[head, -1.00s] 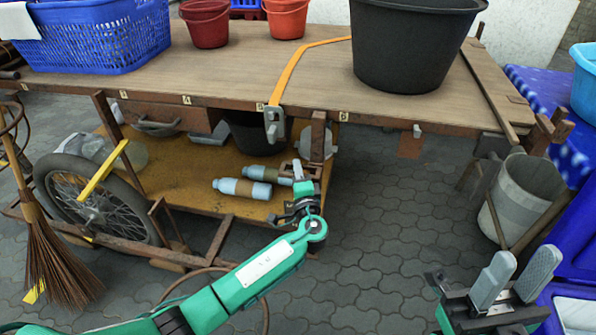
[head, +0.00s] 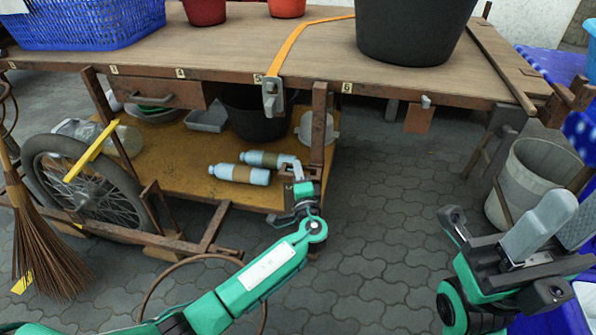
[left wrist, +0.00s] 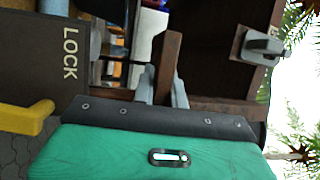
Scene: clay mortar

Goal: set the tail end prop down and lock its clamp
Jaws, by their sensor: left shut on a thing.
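An upright rusty brown post (head: 319,110) under the tabletop's front edge looks like the tail end prop, though I cannot be sure. My left gripper (head: 290,170) is at this post, below the tabletop. I cannot tell which part is the clamp. My right gripper (head: 560,225) is open and empty at the right.
An orange strap (head: 290,42) with a grey buckle (head: 270,97) crosses the tabletop (head: 220,45). Two bottles (head: 238,173) lie on the lower shelf (head: 190,192). A wheel (head: 85,185) and broom (head: 38,225) are left. A grey bucket (head: 535,185) stands right. The middle paving is clear.

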